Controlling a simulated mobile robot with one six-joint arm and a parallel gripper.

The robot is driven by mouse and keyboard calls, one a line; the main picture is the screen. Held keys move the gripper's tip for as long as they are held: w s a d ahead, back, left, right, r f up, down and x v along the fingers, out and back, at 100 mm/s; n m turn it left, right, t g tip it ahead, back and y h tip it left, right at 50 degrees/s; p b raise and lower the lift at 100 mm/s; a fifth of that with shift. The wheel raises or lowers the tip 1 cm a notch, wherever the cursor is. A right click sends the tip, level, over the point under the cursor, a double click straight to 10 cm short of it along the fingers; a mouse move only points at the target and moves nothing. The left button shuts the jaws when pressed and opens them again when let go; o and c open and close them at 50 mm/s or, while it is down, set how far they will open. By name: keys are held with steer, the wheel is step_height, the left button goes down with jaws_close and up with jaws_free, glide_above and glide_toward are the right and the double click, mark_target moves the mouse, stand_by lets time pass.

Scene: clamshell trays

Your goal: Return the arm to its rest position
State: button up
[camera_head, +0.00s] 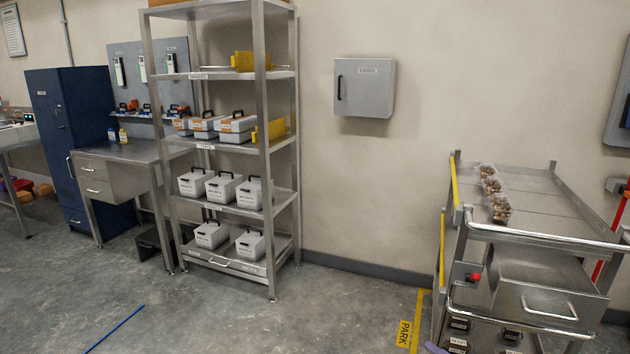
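My arm and my gripper are not in this view, so the arm's pose and the gripper's state are hidden. On the right stands a steel cart (541,232). Several clear clamshell trays (499,207) with brown contents stand in a row along the left side of its top. Darker boxes with labels sit low in the cart, partly cut off by the bottom edge.
A steel shelf rack (262,163) with several grey boxes (222,187) stands left of centre. A steel table (130,152) and a blue cabinet (72,130) stand further left. A grey wall box (364,88) hangs mid-wall. A blue stick (115,328) lies on otherwise mostly clear floor.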

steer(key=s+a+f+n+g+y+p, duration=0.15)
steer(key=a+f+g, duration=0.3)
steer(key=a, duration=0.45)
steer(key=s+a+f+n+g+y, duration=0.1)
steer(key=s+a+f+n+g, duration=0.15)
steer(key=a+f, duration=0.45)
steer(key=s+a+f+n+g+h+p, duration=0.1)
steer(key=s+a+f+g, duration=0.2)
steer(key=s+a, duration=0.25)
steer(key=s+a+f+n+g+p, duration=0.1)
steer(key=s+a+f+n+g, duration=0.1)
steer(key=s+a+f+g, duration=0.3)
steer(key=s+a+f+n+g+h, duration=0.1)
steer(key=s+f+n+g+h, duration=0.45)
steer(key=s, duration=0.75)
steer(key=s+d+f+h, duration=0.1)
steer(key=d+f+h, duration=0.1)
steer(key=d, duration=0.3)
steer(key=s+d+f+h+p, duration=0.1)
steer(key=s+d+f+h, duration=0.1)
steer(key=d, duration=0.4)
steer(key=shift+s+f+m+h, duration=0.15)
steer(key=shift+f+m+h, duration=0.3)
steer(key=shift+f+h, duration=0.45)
